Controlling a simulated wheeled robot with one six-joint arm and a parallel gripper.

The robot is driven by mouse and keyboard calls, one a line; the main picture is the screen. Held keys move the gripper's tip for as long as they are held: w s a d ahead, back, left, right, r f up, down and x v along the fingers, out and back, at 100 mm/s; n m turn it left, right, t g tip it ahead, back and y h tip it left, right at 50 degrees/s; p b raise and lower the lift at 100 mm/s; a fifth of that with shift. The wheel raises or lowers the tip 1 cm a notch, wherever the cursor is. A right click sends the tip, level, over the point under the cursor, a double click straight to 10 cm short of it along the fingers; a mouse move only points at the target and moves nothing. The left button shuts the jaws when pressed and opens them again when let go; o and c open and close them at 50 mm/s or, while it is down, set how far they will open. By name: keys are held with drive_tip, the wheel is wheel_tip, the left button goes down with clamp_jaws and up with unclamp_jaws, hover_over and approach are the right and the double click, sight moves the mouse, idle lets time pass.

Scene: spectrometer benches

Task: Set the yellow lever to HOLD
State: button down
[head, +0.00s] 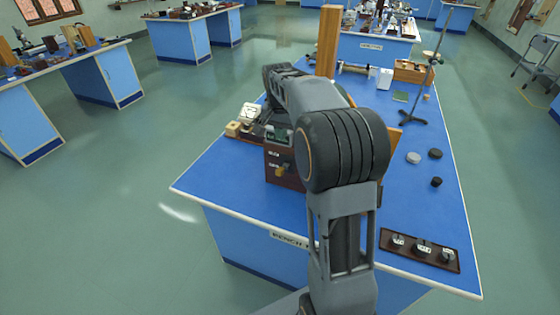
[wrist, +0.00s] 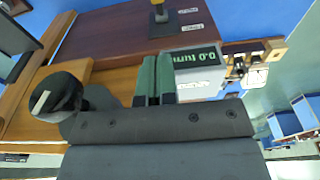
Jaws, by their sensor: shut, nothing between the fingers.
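The yellow lever (head: 285,170) is on the front of a dark reddish-brown instrument box (head: 288,182) on the near bench. Two small white labels stand beside it, one above the other, too small to read surely. In the wrist view the lever (wrist: 159,12) is at the top edge, partly cut off, with the labels to its right. My gripper (wrist: 156,78) has its green-padded fingers together and empty over the box, beside its display and apart from the lever. In the head view my arm hides the gripper and the right part of the box.
The display (wrist: 198,60) reads 0.0 turn, upside down in the wrist view. A dark tray (head: 420,250) with several small pieces lies at the front right of the blue bench (head: 240,190). A tall wooden post (head: 328,42) and a stand (head: 412,115) rise behind. The front left benchtop is clear.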

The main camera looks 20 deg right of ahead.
drive_tip(key=p, duration=0.1)
hover_over(281, 168)
wheel_tip(281, 168, down, 10)
drive_tip(key=shift+r, duration=0.2)
drive_tip(key=shift+s+a+f, duration=0.15)
drive_tip(key=shift+f, duration=0.25)
drive_tip(key=shift+s+a+f, duration=0.1)
drive_tip(key=shift+f, duration=0.25)
drive_tip(key=shift+f, duration=0.1)
